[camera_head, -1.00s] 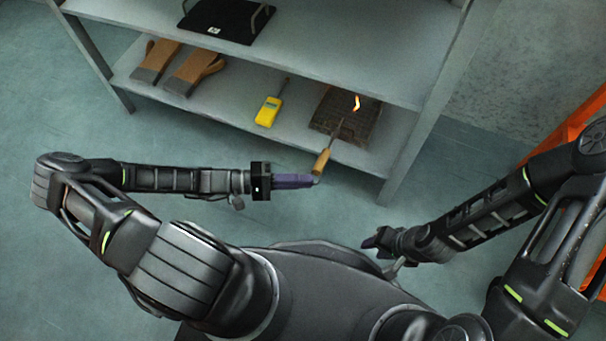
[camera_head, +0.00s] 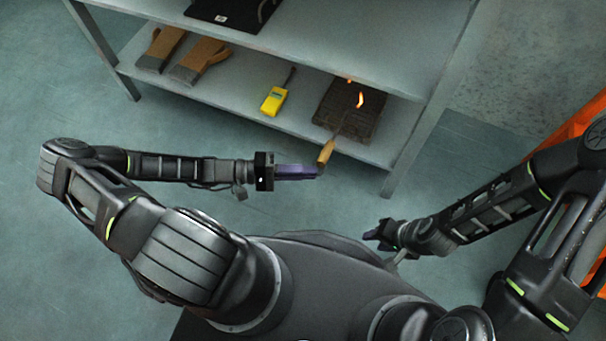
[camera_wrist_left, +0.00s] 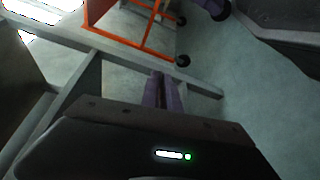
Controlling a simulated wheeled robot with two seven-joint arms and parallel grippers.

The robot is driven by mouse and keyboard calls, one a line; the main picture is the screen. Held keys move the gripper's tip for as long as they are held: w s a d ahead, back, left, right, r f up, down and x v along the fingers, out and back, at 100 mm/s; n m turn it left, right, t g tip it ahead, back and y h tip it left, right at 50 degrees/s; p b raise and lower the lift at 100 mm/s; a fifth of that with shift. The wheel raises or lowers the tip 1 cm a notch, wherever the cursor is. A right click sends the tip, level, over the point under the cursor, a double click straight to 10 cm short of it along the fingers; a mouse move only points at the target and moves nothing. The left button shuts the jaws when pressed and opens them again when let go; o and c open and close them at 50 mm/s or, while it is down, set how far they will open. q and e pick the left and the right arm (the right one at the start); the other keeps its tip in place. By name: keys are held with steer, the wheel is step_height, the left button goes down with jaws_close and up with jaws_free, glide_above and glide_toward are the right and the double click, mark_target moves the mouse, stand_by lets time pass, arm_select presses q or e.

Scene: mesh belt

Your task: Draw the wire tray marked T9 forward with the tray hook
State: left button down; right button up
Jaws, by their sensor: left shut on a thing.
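A dark wire tray (camera_head: 340,112) lies on the lower shelf at its right end, with small bright orange flame-like spots at its back; no T9 mark is readable. The tray hook (camera_head: 326,153) has a tan wooden handle and a thin dark shaft that reaches over the tray's front; whether its tip is engaged, I cannot tell. My left gripper (camera_head: 318,172) is shut on the handle's lower end, in front of the shelf. Its purple fingers (camera_wrist_left: 166,92) show close together in the left wrist view. My right gripper (camera_head: 371,238) hangs low, apart from the shelf; its opening is unclear.
A yellow device (camera_head: 273,101) and tan-and-grey gloves (camera_head: 199,60) lie on the lower shelf, left of the tray. A black item (camera_head: 232,12) lies on the upper shelf (camera_head: 330,45), which overhangs the tray's back. An orange frame (camera_head: 580,130) stands at right.

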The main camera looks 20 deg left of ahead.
arm_select(q)
steer(key=w+b, duration=0.1)
steer(key=w, duration=0.3)
steer(key=shift+d, duration=0.15)
steer(key=shift+s, duration=0.1)
stand_by(0.5)
steer(key=shift+r, duration=0.25)
step_height(320, 180, up, 8)
steer(key=p, duration=0.8)
glide_above(320, 160)
steer(key=a, duration=0.2)
steer(key=shift+s+a, duration=0.1)
steer(key=shift+s, duration=0.35)
